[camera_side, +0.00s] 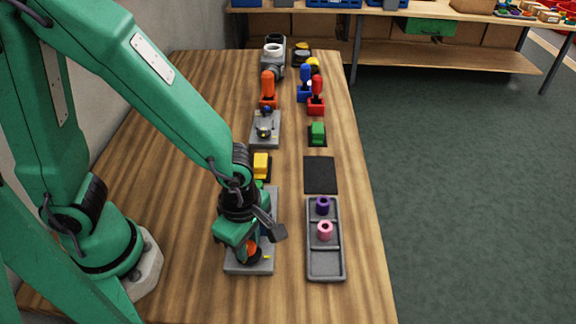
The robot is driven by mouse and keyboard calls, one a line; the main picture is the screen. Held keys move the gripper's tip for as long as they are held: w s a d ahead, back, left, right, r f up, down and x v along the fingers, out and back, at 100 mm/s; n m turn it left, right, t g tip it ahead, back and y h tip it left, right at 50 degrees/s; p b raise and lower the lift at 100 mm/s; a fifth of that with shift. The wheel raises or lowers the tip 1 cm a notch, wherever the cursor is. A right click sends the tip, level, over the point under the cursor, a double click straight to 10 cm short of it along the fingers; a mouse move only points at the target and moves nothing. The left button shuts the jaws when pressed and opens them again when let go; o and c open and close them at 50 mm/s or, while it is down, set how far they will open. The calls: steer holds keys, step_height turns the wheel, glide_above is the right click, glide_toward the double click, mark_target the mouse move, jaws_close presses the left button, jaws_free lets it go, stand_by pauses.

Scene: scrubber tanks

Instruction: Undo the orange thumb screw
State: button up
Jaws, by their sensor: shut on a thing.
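The orange thumb screw (251,248) sits low at the near end of a grey base plate (266,269) on the bench. My gripper (249,252) points down over that plate and is shut on the orange thumb screw. The dark fingers and green gripper body cover much of the screw, so its lower part and its seat are hidden. A small yellow mark shows on the plate just right of it.
A grey tray (326,266) with a purple ring (322,204) and a pink ring (325,230) lies right of the plate. Behind are a black mat (320,175), a yellow block (261,163) and a green block (317,132). Bare wood lies near the front.

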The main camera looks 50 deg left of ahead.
mark_target(247, 245)
steer(key=shift+f+n, duration=0.1)
steer(key=shift+n, duration=1.2)
steer(key=shift+a, duration=0.1)
steer(key=o, duration=1)
steer(key=shift+r, duration=3.95)
